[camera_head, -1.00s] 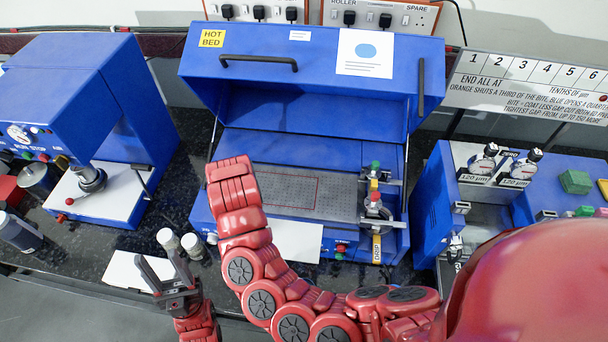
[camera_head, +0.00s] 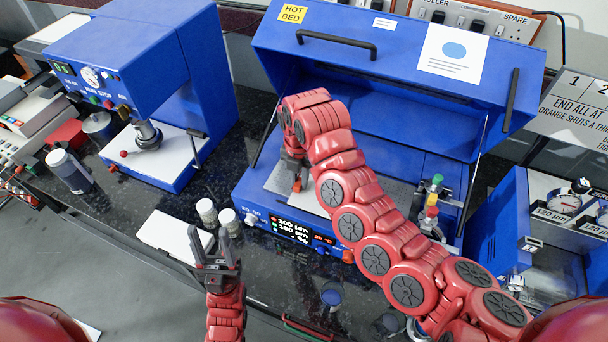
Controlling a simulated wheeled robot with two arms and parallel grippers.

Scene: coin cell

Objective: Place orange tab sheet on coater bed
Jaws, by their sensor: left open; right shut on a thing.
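The blue coater (camera_head: 470,150) stands with its hot-bed lid raised. Its grey bed (camera_head: 396,196) is partly hidden behind my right arm. My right gripper (camera_head: 296,184) points down over the left part of the bed and is shut. A small orange spot shows at its fingertips, and a pale sheet (camera_head: 272,181) lies at or just over the bed around them. I take this as the orange tab sheet; whether it touches the bed I cannot tell. My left gripper (camera_head: 208,240) is open and empty, in front of the coater.
Two capped vials (camera_head: 218,217) and a white sheet or pad (camera_head: 174,238) are near my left gripper. A blue press (camera_head: 150,90) stands at the left. Valves with coloured knobs (camera_head: 433,200) stand at the bed's right. A dial unit (camera_head: 560,205) is further right.

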